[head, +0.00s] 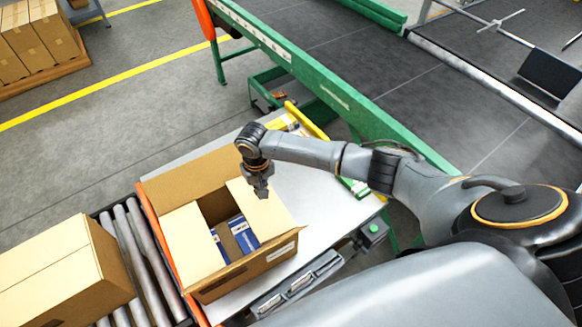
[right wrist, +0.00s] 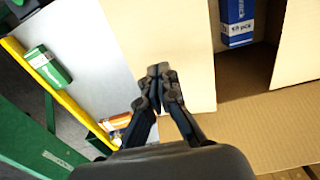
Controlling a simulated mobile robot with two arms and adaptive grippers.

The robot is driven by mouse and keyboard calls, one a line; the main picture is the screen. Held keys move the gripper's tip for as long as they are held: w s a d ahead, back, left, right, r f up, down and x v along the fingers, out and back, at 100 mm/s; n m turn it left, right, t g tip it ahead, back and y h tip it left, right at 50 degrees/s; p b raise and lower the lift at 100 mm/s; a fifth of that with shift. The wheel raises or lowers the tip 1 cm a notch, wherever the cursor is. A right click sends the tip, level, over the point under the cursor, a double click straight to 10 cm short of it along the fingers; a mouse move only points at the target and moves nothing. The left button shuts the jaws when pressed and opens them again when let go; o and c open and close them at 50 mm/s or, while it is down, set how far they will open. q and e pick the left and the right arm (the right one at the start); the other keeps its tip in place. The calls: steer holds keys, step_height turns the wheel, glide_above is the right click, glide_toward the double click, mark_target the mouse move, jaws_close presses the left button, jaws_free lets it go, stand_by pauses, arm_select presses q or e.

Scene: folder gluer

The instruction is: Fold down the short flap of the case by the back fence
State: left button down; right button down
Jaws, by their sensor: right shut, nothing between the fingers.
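The open cardboard case (head: 245,275) stands on the light table, with blue-and-white boxes (head: 221,243) inside. The other short flap (head: 255,205) is on the right, below my right gripper (head: 261,190), and looks inclined inward. A long flap (head: 190,175) stands out at the far side. In the right wrist view, my right gripper (right wrist: 158,75) is shut and empty in front of the pale short flap (right wrist: 175,40). Contact cannot be told. My left gripper is not in view.
A yellow rail (head: 306,121) edges the table's far side, with a green box (right wrist: 47,66) beside it. A closed carton (head: 60,270) sits on the rollers (head: 150,260) at left. A green machine frame (head: 330,85) runs behind. The table right of the case is clear.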

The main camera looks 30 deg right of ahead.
mark_target(254, 206)
steer(key=shift+a+f, duration=0.6)
steer(key=shift+a, duration=0.25)
steer(key=shift+a+f+b, duration=0.35)
steer(key=shift+f+b, duration=0.2)
steer(key=shift+f, duration=0.05)
steer(key=shift+a+f, duration=0.3)
steer(key=shift+f, duration=0.05)
step_height(254, 206, up, 6)
steer(key=p, duration=0.5)
steer(key=shift+r+p, duration=0.15)
steer(key=shift+p, duration=0.25)
steer(key=shift+r, duration=1.45)
